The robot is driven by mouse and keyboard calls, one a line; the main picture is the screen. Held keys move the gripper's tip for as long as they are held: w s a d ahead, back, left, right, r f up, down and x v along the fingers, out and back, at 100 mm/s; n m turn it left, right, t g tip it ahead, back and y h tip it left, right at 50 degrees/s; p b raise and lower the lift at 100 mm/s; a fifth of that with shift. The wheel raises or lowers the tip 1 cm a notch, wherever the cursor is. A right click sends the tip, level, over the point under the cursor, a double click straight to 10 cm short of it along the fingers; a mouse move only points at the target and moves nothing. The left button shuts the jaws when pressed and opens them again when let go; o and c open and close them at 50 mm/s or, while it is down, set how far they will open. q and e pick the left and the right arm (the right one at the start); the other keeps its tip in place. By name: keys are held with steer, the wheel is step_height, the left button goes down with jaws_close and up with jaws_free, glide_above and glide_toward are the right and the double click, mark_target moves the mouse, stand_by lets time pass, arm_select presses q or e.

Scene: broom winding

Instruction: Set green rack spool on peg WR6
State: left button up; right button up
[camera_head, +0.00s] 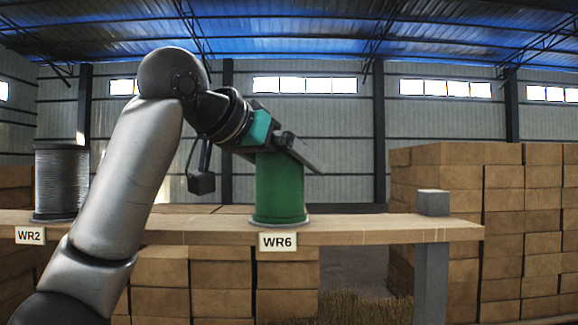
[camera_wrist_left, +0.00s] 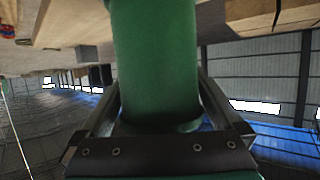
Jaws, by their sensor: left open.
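The green spool (camera_head: 280,190) stands upright on the wooden shelf (camera_head: 370,230), directly above the label WR6 (camera_head: 278,242). Any peg under it is hidden by the spool. My left gripper (camera_head: 305,155) is at the upper part of the spool, with its fingers open. In the left wrist view the green spool (camera_wrist_left: 155,60) fills the middle, between the two open fingers (camera_wrist_left: 155,95). Whether a finger touches the spool I cannot tell. My right gripper is not in view.
A grey wire spool (camera_head: 61,180) stands at the shelf's left, above the label WR2 (camera_head: 30,236). A grey post (camera_head: 432,260) supports the shelf's right end. Stacked cardboard boxes (camera_head: 505,210) stand behind. The shelf right of the green spool is clear.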

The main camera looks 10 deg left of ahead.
arm_select(q)
steer(key=b+v, duration=0.2)
steer(key=v, duration=0.9)
steer(key=shift+s+a, duration=0.2)
steer(key=shift+s, duration=0.15)
